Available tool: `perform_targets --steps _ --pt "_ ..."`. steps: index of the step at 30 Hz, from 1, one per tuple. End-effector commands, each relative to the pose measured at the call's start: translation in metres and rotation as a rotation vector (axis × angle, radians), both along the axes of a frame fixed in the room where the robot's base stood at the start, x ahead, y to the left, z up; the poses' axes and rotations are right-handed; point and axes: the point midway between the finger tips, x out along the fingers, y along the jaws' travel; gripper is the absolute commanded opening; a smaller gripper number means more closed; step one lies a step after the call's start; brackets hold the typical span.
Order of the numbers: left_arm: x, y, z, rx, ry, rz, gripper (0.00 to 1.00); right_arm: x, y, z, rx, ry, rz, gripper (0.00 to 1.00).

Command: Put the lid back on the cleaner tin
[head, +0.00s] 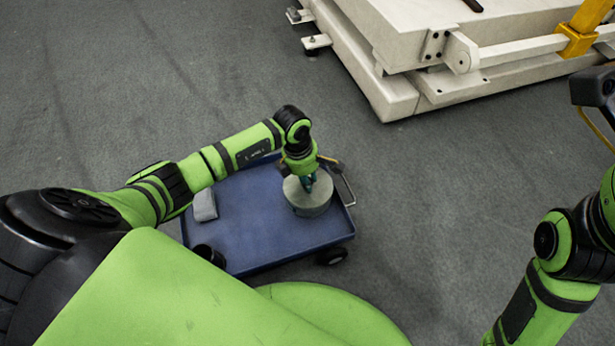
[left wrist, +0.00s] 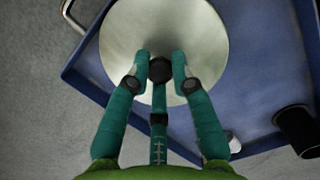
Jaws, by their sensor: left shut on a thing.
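The round metal lid (head: 293,190) has a black knob (left wrist: 160,70) at its centre. My left gripper (head: 308,184) points down and is shut on this knob; its teal fingers flank it in the left wrist view (left wrist: 160,82). The cleaner tin (head: 319,209) is a grey cylinder at the right end of the blue cart, directly under the lid. The lid looks level and at or very near the tin's rim; I cannot tell whether they touch. In the left wrist view the lid (left wrist: 150,25) hides the tin. My right gripper is out of view.
The blue cart (head: 258,228) has a grey block (head: 204,205) at its left and a black cylindrical thing (head: 207,253) near its front left corner. A push handle (head: 343,186) is at its right. A large white machine (head: 410,60) stands behind; the floor between is clear.

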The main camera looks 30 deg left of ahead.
Motion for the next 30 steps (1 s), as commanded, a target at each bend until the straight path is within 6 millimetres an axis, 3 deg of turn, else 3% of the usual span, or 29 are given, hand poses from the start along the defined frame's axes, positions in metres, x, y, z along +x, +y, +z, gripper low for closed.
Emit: perform_targets --steps 5,6,8,15,16,18,19,30 --pt "0.0003 -0.0003 0.0002 -0.001 -0.001 0.000 0.00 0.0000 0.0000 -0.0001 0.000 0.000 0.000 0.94" --pt "0.0002 -0.0003 0.0002 -0.001 -0.001 0.000 0.27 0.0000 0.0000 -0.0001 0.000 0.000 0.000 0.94" --pt "0.0003 -0.0004 0.0002 -0.001 -0.001 0.000 0.51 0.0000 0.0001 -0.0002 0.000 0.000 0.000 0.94" --pt "0.0003 -0.0004 0.0001 -0.001 -0.001 0.000 0.51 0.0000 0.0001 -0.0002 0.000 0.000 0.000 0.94" --pt "0.0000 -0.0004 -0.0002 -0.001 -0.001 0.000 0.55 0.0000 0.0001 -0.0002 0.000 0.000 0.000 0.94" --pt "0.0000 -0.0004 -0.0002 0.000 0.000 0.000 0.74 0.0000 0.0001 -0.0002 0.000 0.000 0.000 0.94" --pt "0.0000 -0.0004 -0.0002 0.000 0.000 0.000 0.75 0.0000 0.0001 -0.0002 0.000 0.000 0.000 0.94" --pt "0.0001 -0.0005 0.0000 -0.001 -0.001 0.000 0.75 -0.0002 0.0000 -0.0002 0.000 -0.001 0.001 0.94"
